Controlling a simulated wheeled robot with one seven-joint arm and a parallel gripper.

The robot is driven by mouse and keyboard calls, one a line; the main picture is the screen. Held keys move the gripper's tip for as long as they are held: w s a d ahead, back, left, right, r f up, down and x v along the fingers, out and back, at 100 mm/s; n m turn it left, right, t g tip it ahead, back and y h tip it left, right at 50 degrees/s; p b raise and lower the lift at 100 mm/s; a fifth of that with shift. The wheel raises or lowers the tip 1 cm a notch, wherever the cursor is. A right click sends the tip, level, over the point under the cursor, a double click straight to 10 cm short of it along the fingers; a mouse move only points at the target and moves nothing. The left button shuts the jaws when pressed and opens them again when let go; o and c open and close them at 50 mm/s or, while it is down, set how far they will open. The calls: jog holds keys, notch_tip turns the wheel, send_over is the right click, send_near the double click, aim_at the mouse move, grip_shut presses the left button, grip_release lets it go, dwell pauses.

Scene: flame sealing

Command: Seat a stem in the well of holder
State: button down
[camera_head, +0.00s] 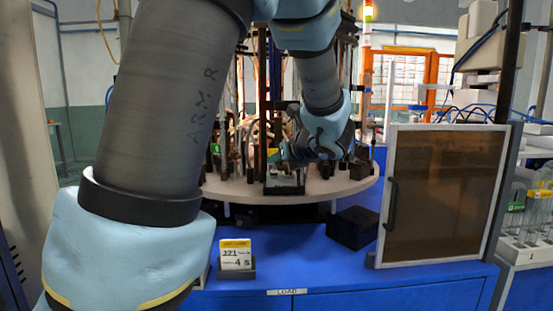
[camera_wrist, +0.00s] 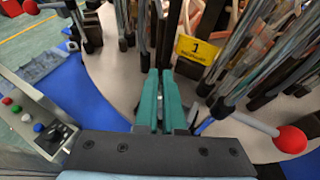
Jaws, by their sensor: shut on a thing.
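My gripper (camera_wrist: 160,82) shows in the wrist view as two green fingers close together, shut on a thin stem that is mostly hidden between them. In the head view my gripper (camera_head: 283,158) is low over the front of a round pale table, just above a dark holder (camera_head: 284,189) near the table's front edge. The well is hidden, and I cannot tell whether the stem touches the holder. In the wrist view several other dark holders with clear glass stems stand around the table, some to the right of my fingers.
The round table (camera_head: 352,190) carries several upright holders and rods. A yellow "1" sign (camera_wrist: 195,50) and a red ball knob (camera_wrist: 290,140) are close right of my fingers. A button panel (camera_wrist: 35,120) lies left. A framed brown panel (camera_head: 443,195) and black box (camera_head: 352,228) stand right.

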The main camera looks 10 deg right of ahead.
jog(key=shift+f+b, duration=0.5)
jog(key=shift+f, duration=0.3)
dwell(0.5)
jog(key=c, duration=1.3)
grip_release()
jog(key=shift+s+d+r, duration=0.1)
jog(key=shift+s+r, duration=0.05)
jog(key=shift+s, duration=0.05)
jog(key=shift+p+v, duration=1.1)
jog(key=shift+v, duration=0.35)
jog(key=shift+s+d+r, duration=0.1)
jog(key=shift+s+r, duration=0.05)
jog(key=shift+s, duration=0.15)
jog(key=shift+s+p, duration=0.2)
jog(key=shift+p, duration=0.15)
